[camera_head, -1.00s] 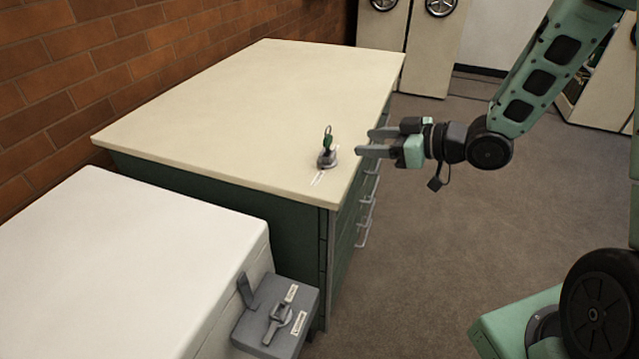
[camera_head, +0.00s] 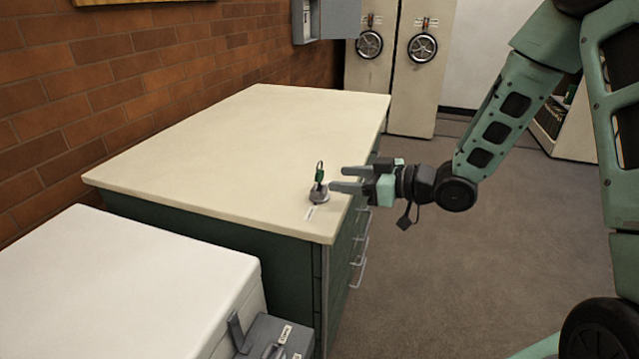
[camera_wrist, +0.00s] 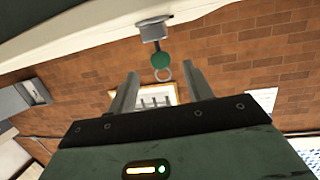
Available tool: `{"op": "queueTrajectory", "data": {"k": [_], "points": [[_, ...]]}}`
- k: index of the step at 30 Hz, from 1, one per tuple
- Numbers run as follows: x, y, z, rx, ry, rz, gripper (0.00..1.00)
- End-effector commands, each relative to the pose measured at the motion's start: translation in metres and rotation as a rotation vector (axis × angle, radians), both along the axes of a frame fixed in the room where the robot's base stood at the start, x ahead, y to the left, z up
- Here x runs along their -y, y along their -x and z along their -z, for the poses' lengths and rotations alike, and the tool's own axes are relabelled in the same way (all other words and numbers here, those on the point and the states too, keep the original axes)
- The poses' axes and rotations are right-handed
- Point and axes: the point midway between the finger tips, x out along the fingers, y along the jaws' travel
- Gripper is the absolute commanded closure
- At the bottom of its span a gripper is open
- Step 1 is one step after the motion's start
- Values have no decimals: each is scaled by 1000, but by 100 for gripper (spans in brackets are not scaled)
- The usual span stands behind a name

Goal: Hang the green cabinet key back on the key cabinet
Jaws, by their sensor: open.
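The green key (camera_head: 320,176) stands upright in a small grey holder (camera_head: 319,194) near the right edge of the cream countertop, with a ring at its top. In the wrist view the green key (camera_wrist: 161,60) and its ring lie ahead of the fingers, beyond the gap between them, and the holder (camera_wrist: 153,29) is also visible. My gripper (camera_head: 338,180) is open and level, just right of the key, with its fingers pointing at it. Nothing is between the fingers. A grey wall box (camera_head: 328,20) at the top may be the key cabinet; I cannot tell.
The cream countertop (camera_head: 240,130) tops a green drawer unit with handles on its right side. A white chest (camera_head: 110,285) stands in front of it. Cream cabinets with wheel handles (camera_head: 422,48) stand at the back. The floor to the right is open.

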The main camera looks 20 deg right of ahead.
Motion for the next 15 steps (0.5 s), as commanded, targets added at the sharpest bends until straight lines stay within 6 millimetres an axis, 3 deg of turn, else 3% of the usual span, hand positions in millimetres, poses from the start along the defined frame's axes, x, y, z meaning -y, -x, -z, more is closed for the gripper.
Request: {"op": "queueTrajectory", "data": {"k": [15], "points": [[-27, -25, 9, 1, 1, -1, 49]]}}
